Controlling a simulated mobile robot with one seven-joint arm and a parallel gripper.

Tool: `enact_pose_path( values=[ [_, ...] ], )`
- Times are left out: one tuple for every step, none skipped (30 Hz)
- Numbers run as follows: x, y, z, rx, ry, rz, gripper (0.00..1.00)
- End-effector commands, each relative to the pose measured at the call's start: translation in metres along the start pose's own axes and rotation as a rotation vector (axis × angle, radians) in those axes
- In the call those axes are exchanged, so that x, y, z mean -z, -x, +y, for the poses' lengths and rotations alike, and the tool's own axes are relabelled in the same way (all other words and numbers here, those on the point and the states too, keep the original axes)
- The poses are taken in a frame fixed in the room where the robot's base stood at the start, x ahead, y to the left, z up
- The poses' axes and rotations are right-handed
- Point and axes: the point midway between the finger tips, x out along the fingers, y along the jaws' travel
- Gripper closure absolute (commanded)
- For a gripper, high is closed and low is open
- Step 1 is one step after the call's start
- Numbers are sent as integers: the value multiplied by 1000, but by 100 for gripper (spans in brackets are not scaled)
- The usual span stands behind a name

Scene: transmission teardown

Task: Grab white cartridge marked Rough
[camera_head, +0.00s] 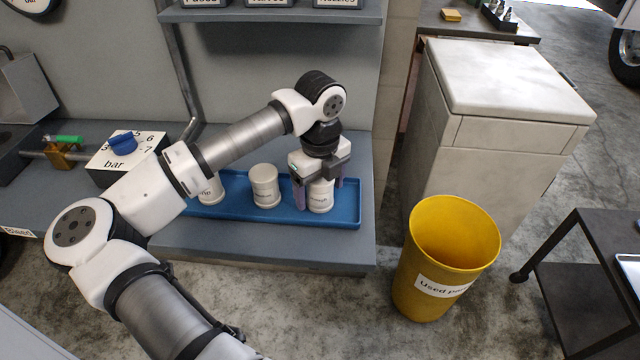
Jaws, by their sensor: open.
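Three white cartridges stand upright in a blue tray (344,215) on the grey bench. The right cartridge (321,199) is under my gripper (319,193), whose fingers are open on either side of it. Its label is partly visible but too small to read surely. The middle cartridge (265,184) stands clear to the left, with small unreadable lettering near its base. The left cartridge (212,189) is partly hidden behind my arm, and its label is mostly covered. I cannot tell which one is marked Rough.
A yellow bin (440,262) labelled "Used pa…" stands on the floor to the right. A box with a blue knob (123,141) marked "bar" sits left on the bench. A shelf (270,16) overhangs the back. A pale cabinet (505,110) stands right of the bench.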

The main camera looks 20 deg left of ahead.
Motion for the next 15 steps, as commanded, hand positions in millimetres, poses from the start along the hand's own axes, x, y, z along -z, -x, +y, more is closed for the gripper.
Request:
enact_pose_path(
  values=[
    [0,-3,0,1,0,1,23],
    [0,-5,0,1,0,0,23],
    [0,-7,0,1,0,0,23],
    [0,-7,0,1,0,0,23],
    [0,-8,0,1,0,-1,23],
    [0,-8,0,1,0,-1,23],
    [0,-8,0,1,0,-1,23],
    [0,-8,0,1,0,-1,23],
    [0,-8,0,1,0,-1,23],
    [0,-8,0,1,0,-1,27],
    [0,-8,0,1,0,-1,31],
    [0,-7,0,1,0,-1,36],
    [0,-7,0,1,0,-1,40],
    [0,-7,0,1,0,-1,44],
    [0,-7,0,1,0,-1,49]
  ],
)
